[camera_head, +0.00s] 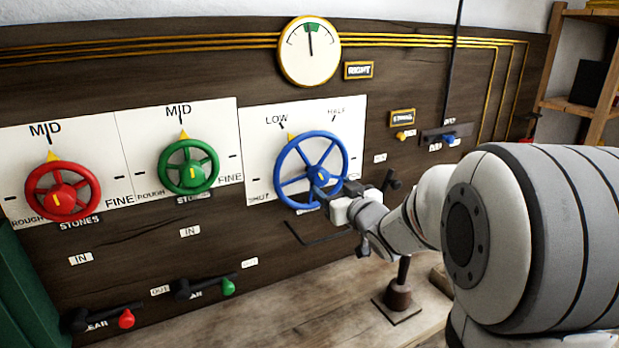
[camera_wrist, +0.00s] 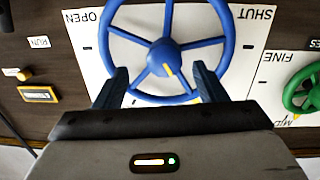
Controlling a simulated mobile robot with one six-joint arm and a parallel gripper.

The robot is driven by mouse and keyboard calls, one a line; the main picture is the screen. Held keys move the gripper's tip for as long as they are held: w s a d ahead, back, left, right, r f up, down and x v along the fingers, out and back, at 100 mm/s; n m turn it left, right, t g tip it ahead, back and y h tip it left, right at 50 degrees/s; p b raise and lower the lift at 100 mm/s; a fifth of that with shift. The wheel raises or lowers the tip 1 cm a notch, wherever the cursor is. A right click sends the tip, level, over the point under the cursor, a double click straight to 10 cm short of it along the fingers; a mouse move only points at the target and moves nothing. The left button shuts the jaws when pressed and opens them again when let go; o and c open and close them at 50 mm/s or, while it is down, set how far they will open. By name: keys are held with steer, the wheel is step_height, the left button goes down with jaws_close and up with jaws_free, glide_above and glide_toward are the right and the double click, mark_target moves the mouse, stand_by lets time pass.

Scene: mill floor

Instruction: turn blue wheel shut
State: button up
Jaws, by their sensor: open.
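The blue wheel (camera_head: 313,172) is mounted on a white plate (camera_head: 357,112) marked SHUT at lower left, LOW at upper left and HALF at upper right. Its yellow pointer (camera_head: 291,136) stands at upper left, close to LOW. In the wrist view the blue wheel (camera_wrist: 163,57) appears upside down, with OPEN at left and SHUT at right. My gripper (camera_head: 330,194) is at the wheel's lower right in the head view and covers part of it. In the wrist view my gripper (camera_wrist: 160,82) is open, fingers spread across the wheel's near rim; contact is unclear.
A green wheel (camera_head: 188,167) and a red wheel (camera_head: 63,192) are to the left, pointers at MID. A gauge (camera_head: 310,52) hangs above. Levers with red (camera_head: 126,319) and green knobs (camera_head: 228,287) are lower left. A dark-handled post (camera_head: 398,295) stands below my arm.

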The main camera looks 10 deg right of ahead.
mark_target(322, 179)
steer(key=shift+w+a+r+n+y, duration=0.15)
steer(key=shift+w+a+n+y, duration=0.15)
steer(key=shift+w, duration=0.1)
steer(key=p+x, duration=0.1)
steer(key=x, duration=0.6)
steer(key=shift+w+p, duration=0.1)
steer(key=shift+p, duration=0.3)
steer(key=c, duration=1)
